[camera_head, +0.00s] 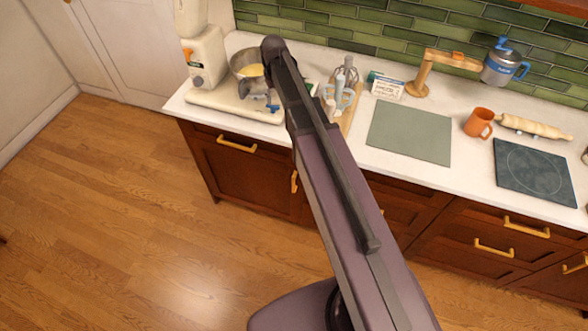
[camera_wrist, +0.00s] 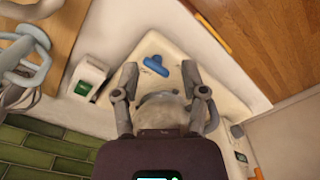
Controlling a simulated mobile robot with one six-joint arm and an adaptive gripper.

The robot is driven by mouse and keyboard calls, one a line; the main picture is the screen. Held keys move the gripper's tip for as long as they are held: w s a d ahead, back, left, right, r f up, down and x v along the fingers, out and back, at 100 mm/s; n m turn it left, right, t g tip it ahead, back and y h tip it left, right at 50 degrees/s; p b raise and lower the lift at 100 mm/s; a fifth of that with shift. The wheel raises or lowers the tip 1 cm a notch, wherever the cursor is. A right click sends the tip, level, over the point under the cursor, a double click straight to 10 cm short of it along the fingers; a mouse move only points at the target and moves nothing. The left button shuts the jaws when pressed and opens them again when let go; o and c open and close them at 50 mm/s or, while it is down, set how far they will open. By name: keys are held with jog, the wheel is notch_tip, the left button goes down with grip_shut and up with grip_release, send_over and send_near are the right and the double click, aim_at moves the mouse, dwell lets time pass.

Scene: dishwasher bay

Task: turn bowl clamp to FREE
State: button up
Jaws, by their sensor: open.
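The bowl clamp appears as a blue lever (camera_head: 272,107) at the front of the cream mixer base (camera_head: 240,107). In the wrist view the blue lever (camera_wrist: 155,66) lies between and just beyond my fingertips, with no clear contact. My gripper (camera_wrist: 160,70) is open with nothing held; in the head view it (camera_head: 257,88) is over the base, in front of the bowl. The metal mixing bowl (camera_head: 244,62) with yellow contents stands behind it, partly covered by my gripper and arm. The mixer body (camera_head: 207,57) is at the left. FREE markings cannot be read.
A white and green item (camera_wrist: 88,78) sits close beside the base in the wrist view. A wooden board (camera_head: 347,122) with a whisk and a light blue-handled tool is to the right. A grey-green mat (camera_head: 410,133) lies farther right. The front counter edge is near the base.

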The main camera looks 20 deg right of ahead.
jog(key=s+f+b, duration=0.5)
jog(key=s, duration=0.6)
jog(key=s+f+m+b, duration=0.1)
jog(key=s+f+b, duration=0.3)
jog(key=s, duration=0.7)
jog(key=shift+a+f+b, duration=0.15)
jog(key=shift+f+b, duration=0.25)
jog(key=shift+f, duration=0.25)
